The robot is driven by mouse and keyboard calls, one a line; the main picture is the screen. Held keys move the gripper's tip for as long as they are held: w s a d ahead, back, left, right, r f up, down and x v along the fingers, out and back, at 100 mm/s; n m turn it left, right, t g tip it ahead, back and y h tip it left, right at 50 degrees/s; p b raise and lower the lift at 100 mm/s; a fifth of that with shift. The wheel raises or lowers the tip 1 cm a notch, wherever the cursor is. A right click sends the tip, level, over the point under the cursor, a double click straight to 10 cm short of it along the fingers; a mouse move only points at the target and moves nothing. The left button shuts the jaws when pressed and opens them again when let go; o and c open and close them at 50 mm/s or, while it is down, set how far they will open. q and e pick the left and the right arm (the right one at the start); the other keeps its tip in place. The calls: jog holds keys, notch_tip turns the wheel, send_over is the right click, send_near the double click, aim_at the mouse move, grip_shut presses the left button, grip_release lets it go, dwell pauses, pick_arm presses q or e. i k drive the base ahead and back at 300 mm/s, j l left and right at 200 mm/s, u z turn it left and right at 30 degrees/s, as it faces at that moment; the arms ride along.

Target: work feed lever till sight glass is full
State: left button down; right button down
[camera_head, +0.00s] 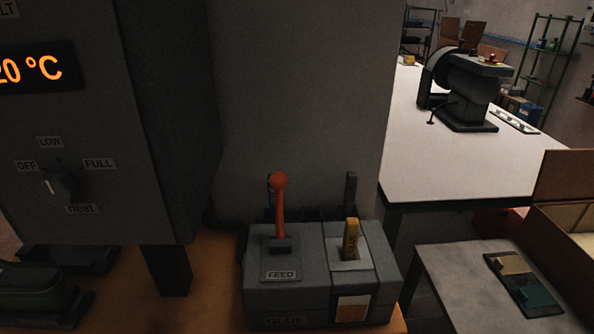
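The feed lever (280,212) is orange with a round knob and stands nearly upright on a grey box (262,298). A plate below it reads FEED (281,275). On the front of the box's right part is a small window (351,309), amber over most of its height with a paler band at the top. It looks like the sight glass, but I cannot be sure. A yellow stick (350,238) stands up out of the top of the box's right part. Neither of my grippers can be made out in this view.
A grey cabinet (178,90) with a heat knob (56,186) and an orange temperature display (38,68) stands at the left. A white table (450,170) with a dark machine (470,90) is at the back right. A small grey table (470,290) holds a tray (524,283).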

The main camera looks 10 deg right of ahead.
aim_at(278, 181)
jog(key=l+u, duration=0.1)
jog(key=l, duration=0.55)
jog(key=l+u, duration=0.15)
jog(key=l, duration=0.45)
jog(key=k+l+u, duration=0.1)
jog(key=l, duration=0.55)
jog(key=k+l+u, duration=0.1)
jog(key=l, duration=0.55)
jog(key=k+l, duration=0.1)
jog(key=l, duration=1.15)
jog(key=k+l, duration=0.15)
jog(key=l, duration=0.5)
